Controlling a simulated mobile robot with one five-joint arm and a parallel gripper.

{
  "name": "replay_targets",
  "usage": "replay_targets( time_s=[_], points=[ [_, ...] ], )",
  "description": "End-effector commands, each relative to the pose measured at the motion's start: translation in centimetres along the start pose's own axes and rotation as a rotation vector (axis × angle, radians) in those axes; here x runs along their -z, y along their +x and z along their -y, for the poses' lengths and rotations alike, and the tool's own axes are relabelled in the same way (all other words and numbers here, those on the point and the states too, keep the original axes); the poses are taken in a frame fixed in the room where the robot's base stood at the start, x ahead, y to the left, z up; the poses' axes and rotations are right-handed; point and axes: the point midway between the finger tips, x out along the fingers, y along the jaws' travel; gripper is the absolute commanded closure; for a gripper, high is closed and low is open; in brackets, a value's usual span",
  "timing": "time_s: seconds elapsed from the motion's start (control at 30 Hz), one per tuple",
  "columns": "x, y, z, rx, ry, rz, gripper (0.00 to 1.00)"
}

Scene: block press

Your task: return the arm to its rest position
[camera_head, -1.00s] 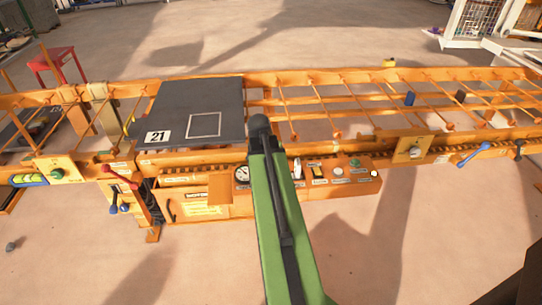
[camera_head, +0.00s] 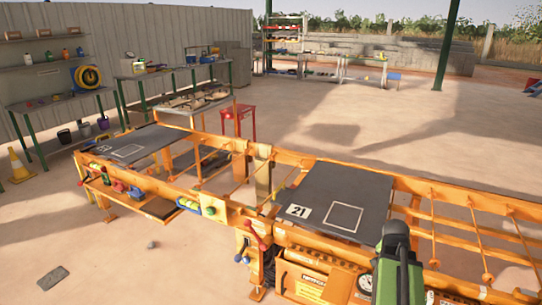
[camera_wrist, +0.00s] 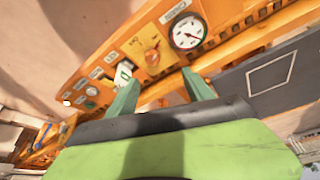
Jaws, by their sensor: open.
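My green and black arm (camera_head: 398,268) rises at the bottom right of the head view, in front of the orange press frame (camera_head: 290,238). In the wrist view my gripper (camera_wrist: 160,77) has its two green fingers spread apart, with nothing between them. Beyond the fingers is the orange control panel (camera_wrist: 150,50) with a white dial gauge (camera_wrist: 187,31), a switch and buttons. I cannot tell whether the fingers touch the panel. The gripper's fingers are not visible in the head view.
The dark plate marked 21 (camera_head: 335,197) lies on the press frame, left of my arm. Levers (camera_head: 252,232) stick out at the frame's front. A red stool (camera_head: 238,116) and workbenches (camera_head: 60,104) stand behind. An orange cone (camera_head: 18,165) is at far left.

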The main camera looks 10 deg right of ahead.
Motion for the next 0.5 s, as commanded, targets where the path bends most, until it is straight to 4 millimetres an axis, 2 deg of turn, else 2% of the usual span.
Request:
replay_targets(
  time_s=[0.07,0.17,0.2,0.27,0.3,0.4,0.5],
  points=[
    [-2.0,-1.2,4.3,0.031,-0.073,0.0,0.39],
    [-6.5,-3.4,11.2,0.087,-0.194,0.01,0.39],
    [-8.8,-4.4,13.8,0.108,-0.248,0.024,0.39],
    [-12.7,-5.9,17.0,0.136,-0.344,0.054,0.39],
    [-15.4,-7.0,18.8,0.152,-0.416,0.076,0.39],
    [-22.0,-9.5,21.9,0.184,-0.609,0.143,0.39],
    [-27.5,-11.4,22.9,0.202,-0.802,0.217,0.39]
  ],
)
